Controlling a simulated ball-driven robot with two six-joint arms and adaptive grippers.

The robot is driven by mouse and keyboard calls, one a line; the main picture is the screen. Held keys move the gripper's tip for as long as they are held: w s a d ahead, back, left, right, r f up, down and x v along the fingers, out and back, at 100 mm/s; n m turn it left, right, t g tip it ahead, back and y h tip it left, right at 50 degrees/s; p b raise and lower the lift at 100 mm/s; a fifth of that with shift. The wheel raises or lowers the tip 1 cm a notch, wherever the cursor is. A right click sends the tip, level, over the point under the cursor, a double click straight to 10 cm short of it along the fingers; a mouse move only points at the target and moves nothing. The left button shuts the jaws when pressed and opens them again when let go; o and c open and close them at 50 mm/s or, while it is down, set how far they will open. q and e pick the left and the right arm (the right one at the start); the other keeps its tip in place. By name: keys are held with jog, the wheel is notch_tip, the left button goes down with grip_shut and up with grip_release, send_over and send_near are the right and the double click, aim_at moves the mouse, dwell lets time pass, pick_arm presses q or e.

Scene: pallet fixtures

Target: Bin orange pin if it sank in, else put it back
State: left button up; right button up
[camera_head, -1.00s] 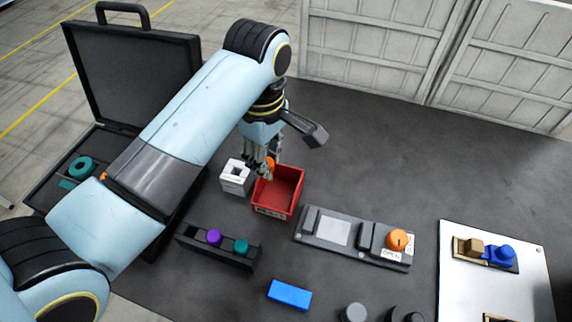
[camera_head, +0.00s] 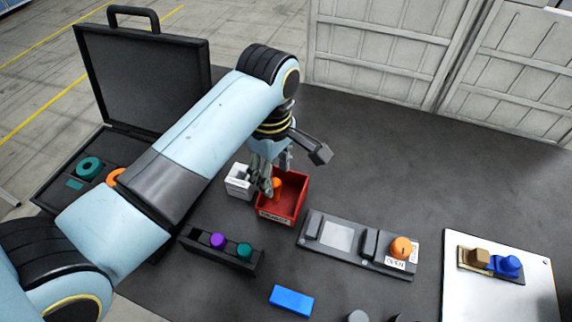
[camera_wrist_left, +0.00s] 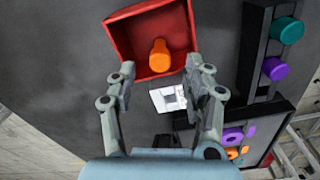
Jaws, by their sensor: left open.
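The orange pin (camera_head: 277,187) is inside the red bin (camera_head: 278,215). The wrist view shows the pin (camera_wrist_left: 159,56) within the walls of the red bin (camera_wrist_left: 120,38); whether it rests on the floor I cannot tell. My left gripper (camera_head: 266,182) is above the bin's left side, its fingers spread and empty. In the wrist view the left gripper (camera_wrist_left: 160,74) has its fingertips apart on either side of the pin, not touching it. A white block with a square hole (camera_head: 238,180) stands left of the bin; it also shows in the wrist view (camera_wrist_left: 168,98). My right gripper is out of view.
A black rack (camera_head: 215,253) holds a purple and a teal piece. A grey fixture (camera_head: 340,256) with an orange knob (camera_head: 401,247) is right of the bin. A blue block (camera_head: 291,300) lies in front. An open black case (camera_head: 145,85) is at left. Table behind the bin is clear.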

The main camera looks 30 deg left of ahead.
pick_arm(q)
notch_tip(320, 180, up, 8)
jog(key=shift+f, duration=0.25)
jog(key=shift+s+f, duration=0.1)
dwell(0.4)
